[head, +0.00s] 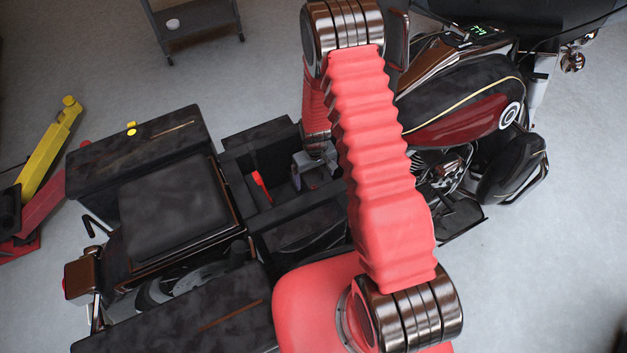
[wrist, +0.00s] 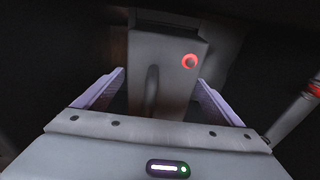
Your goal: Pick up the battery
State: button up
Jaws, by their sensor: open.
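A grey box-shaped block with a red ring on its face, which looks like the battery (wrist: 160,55), stands straight ahead in the wrist view. My gripper (wrist: 160,78) is open, with one finger at each side of the block's near part. I cannot tell whether the fingers touch it. In the head view my gripper (head: 318,172) reaches down into the open black bay in the middle of the motorcycle. The battery cannot be made out there, as my arm and the bay walls cover much of the view.
The motorcycle's red and black tank (head: 460,120) is right of my arm. The black seat (head: 172,205) and side cases (head: 140,150) are to the left. A red part (head: 262,187) is in the bay. Dark walls are close around my gripper. A yellow and red lift (head: 45,160) stands far left.

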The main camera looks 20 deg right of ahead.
aim_at(315, 173)
jog(key=shift+f, duration=0.55)
jog(key=shift+c, duration=0.5)
jog(key=shift+r, duration=0.1)
jog(key=c, duration=2.1)
jog(key=shift+w+r, duration=0.1)
jog(key=shift+r, duration=4.9)
